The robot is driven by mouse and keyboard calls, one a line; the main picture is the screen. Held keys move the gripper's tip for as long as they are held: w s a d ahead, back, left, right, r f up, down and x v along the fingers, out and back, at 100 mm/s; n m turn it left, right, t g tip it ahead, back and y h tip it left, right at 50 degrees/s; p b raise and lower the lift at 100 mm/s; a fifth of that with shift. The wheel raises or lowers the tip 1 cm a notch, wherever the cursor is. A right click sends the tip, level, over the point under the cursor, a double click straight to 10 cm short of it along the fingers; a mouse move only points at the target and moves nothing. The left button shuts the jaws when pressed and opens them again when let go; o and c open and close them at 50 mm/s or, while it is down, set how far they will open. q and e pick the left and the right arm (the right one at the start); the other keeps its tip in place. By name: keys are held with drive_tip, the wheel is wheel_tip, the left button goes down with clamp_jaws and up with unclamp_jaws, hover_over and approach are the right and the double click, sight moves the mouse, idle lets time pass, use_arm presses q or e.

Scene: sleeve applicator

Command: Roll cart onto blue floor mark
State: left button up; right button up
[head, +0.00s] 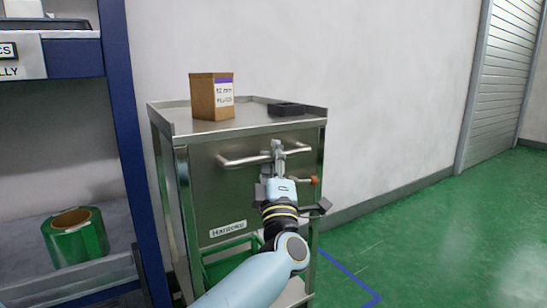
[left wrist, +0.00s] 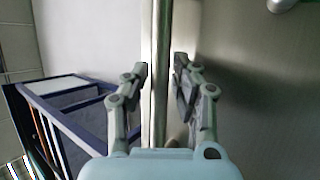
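The cart (head: 205,190) is a steel cabinet on the green floor against the wall, with a bar handle (head: 240,160) across its front. The handle also shows upright in the left wrist view (left wrist: 161,40). My left gripper (head: 277,150) is at the middle of the handle. In the left wrist view its two fingers (left wrist: 161,72) stand on either side of the bar, with a gap visible, so it is open around the handle. The blue floor mark (head: 350,275) shows as a thin line right of the cart; the rest is hidden or out of frame. My right gripper is not in view.
A cardboard box (head: 207,97) and a small black tray (head: 286,109) are on the cart's top. A blue-framed shelf (head: 125,120) with a green roll (head: 75,238) stands close at the left. The green floor (head: 450,220) at the right is clear, up to a shutter (head: 500,85).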

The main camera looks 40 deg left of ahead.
use_arm(q)
clamp_jaws()
idle(0.3)
